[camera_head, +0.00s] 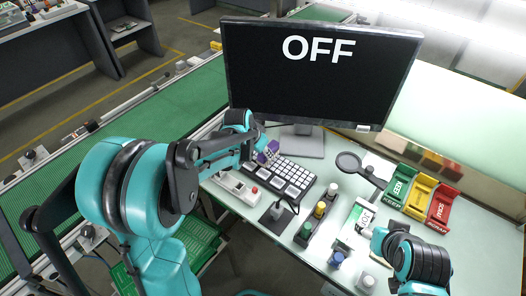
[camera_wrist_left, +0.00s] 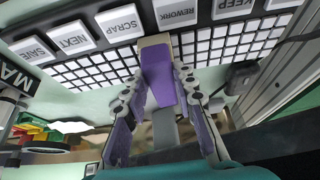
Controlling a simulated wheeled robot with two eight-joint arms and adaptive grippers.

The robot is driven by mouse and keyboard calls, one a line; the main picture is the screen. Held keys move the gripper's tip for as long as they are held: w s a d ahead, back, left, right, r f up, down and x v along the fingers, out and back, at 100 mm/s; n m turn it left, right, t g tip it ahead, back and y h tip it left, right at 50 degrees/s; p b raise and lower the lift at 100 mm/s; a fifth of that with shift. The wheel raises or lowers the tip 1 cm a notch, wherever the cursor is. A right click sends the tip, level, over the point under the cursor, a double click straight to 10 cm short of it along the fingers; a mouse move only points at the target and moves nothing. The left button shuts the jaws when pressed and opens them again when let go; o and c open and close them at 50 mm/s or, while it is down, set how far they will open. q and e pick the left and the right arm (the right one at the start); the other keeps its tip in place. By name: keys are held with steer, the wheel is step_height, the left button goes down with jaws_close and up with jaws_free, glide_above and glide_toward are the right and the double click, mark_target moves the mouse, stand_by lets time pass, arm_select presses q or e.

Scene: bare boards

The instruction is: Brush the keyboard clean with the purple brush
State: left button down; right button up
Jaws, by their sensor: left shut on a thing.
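A monitor (camera_head: 315,85) reading OFF stands behind the keyboard. Green, yellow and red trays (camera_head: 420,197) are at the right. A black round-headed tool (camera_head: 349,162), several small coloured-top items (camera_head: 319,210) and a labelled box (camera_head: 355,222) stand between keyboard and right arm.

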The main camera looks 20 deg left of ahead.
arm_select(q)
steer(key=shift+r+p, duration=2.65)
steer(key=shift+r, duration=0.85)
steer(key=shift+f, duration=0.1)
steer(key=shift+a, duration=0.1)
